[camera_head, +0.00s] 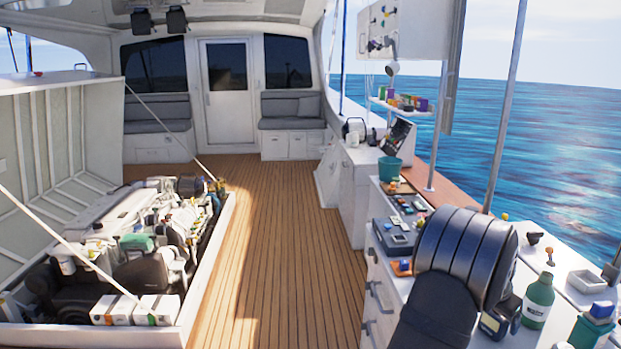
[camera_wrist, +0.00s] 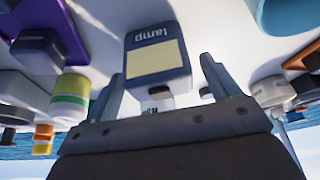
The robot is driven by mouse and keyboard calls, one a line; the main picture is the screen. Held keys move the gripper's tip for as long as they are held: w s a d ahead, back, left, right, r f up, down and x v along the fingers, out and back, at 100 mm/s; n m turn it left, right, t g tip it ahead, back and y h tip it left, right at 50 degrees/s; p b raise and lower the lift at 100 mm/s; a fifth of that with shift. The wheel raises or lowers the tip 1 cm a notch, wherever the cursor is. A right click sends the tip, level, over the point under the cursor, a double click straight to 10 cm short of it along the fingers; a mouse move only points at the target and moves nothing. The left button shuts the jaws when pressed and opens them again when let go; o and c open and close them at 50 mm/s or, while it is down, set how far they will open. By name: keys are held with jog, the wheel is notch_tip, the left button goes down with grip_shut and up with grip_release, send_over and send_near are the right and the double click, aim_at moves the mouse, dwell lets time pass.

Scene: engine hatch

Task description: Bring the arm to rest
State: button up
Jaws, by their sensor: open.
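My arm (camera_head: 465,255) shows dark and bent at the lower right of the head view, over the white counter. My gripper (camera_wrist: 162,67) shows in the wrist view with its two grey fingers apart and nothing held between them. That view is upside down, with sea and sky at its bottom. A dark blue box marked "lamp" (camera_wrist: 157,62) with a pale yellow panel is on the white surface beyond the fingers. I cannot tell its distance from the fingertips. The fingers cannot be made out in the head view.
The white counter (camera_head: 375,270) carries a green bottle (camera_head: 538,302), a white tray (camera_head: 587,282), a teal cup (camera_head: 390,168) and several small items. An open engine hatch (camera_head: 200,290) lies left. The wooden deck (camera_head: 275,250) between is clear. Metal poles (camera_head: 507,105) rise at the right.

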notch_tip(320, 180, up, 2)
jog(key=shift+r, duration=0.2)
jog(key=s+d+r, duration=0.2)
jog(key=s+r, duration=0.5)
jog(key=s, duration=0.4)
jog(key=w+d+m+g, duration=0.2)
jog(key=w+d+m, duration=0.15)
jog(key=w, duration=1.05)
jog(key=shift+m, duration=0.35)
jog(key=w+a+f, duration=0.1)
jog(key=w+f, duration=0.1)
jog(key=w, duration=0.1)
jog(key=w+a+f, duration=0.1)
jog(key=w+f, duration=0.2)
jog(key=w, duration=0.1)
jog(key=w+a+f, duration=0.1)
jog(key=w+f, duration=0.1)
jog(key=w, duration=0.1)
jog(key=shift+w+a+f, duration=0.25)
jog(key=shift+w+f, duration=0.25)
jog(key=shift+f, duration=0.3)
jog(key=shift+r, duration=0.1)
